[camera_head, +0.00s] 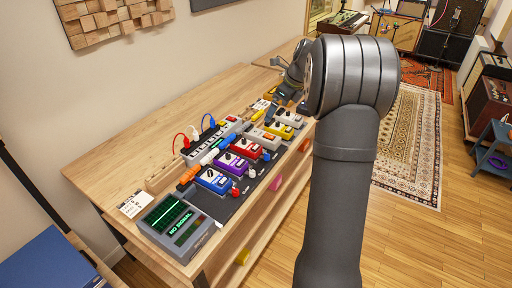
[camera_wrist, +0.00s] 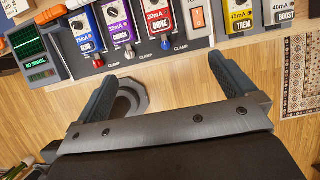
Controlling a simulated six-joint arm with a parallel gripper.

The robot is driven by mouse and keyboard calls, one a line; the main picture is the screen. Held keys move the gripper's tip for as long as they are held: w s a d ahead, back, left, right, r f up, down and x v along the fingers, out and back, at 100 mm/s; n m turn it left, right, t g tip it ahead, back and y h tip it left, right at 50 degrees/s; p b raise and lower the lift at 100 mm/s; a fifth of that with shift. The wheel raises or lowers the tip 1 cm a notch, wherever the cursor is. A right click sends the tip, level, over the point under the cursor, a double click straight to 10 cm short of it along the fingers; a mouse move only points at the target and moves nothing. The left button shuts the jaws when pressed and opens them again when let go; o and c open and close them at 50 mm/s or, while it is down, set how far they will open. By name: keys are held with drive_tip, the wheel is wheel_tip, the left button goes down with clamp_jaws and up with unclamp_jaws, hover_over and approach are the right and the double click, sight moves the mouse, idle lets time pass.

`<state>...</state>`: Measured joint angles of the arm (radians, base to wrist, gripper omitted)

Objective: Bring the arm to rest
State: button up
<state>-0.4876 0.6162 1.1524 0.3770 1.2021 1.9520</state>
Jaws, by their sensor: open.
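My gripper (camera_wrist: 162,95) is open and empty in the wrist view. Its two dark fingers are spread wide and point toward the front edge of the workbench. Nothing is between the fingertips except wood floor and a dark round shape behind the left finger. In the head view my dark arm rises at centre right and bends back toward the far part of the bench (camera_head: 120,170). The far end of the arm shows near the yellow pedal, but the fingers are too small and partly hidden there to make out.
A row of pedals, including a blue one (camera_head: 213,181), a purple one (camera_head: 230,164) and a red one (camera_head: 245,149), lines the bench front. A screen unit reading "NO SIGNAL" (camera_head: 172,222) stands at the near end. A power strip (camera_head: 208,146) lies behind. Open floor (camera_head: 420,240) is at right.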

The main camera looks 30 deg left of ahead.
drive_tip(key=shift+v, duration=1.6)
